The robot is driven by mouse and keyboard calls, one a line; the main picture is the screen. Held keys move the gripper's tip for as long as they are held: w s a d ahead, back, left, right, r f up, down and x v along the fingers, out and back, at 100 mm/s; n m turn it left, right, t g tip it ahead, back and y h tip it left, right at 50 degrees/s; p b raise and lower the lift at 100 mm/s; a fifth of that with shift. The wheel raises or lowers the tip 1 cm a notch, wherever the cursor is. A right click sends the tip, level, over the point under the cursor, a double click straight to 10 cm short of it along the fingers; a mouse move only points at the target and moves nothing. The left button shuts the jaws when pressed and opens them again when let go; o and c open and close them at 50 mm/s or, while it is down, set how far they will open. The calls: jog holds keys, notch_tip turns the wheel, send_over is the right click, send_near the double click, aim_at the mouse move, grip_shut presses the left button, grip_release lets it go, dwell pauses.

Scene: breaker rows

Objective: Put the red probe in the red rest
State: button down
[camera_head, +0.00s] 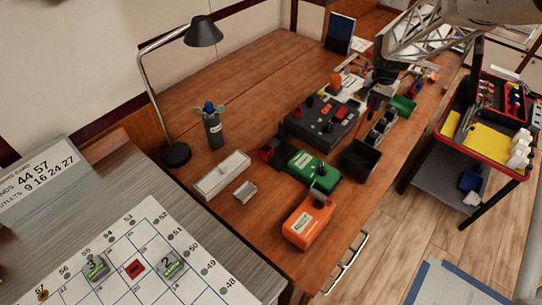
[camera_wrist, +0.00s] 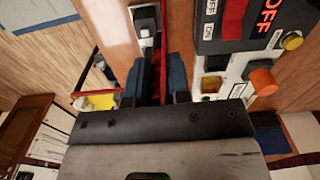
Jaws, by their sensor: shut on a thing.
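My gripper (camera_wrist: 155,85) shows in the wrist view with its two blue-padded fingers shut on a narrow red strip, the red probe (camera_wrist: 163,55). In the head view my gripper (camera_head: 377,84) is over the far right part of the wooden table, and the probe is too small there to make out surely. A small block with a red face (camera_head: 267,151) stands at the left of the dark switch box; I cannot tell whether it is the red rest. In the wrist view a black and white piece (camera_wrist: 146,25) lies just beyond the fingertips.
The dark switch box (camera_head: 322,122) is left of my gripper. Black holders (camera_head: 380,130) and an open black bin (camera_head: 360,159) are in front. A green device (camera_head: 311,169), an orange device (camera_head: 308,220) and a lamp (camera_head: 175,152) stand nearer. The table's back left is clear.

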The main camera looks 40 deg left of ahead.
jog(key=s+a+n, duration=0.2)
jog(key=s+a, duration=0.9)
jog(key=s, duration=0.2)
jog(key=s+a+f+n, duration=0.1)
jog(key=s+a+n, duration=0.2)
jog(key=s+a, duration=0.8)
jog(key=s, duration=0.3)
jog(key=shift+s+a+f, duration=0.2)
jog(key=shift+a, duration=0.05)
jog(key=shift+f, duration=0.1)
notch_tip(320, 180, down, 6)
jog(key=shift+f, duration=1.9)
jog(key=shift+f, duration=0.15)
jog(key=c, duration=1.1)
grip_release()
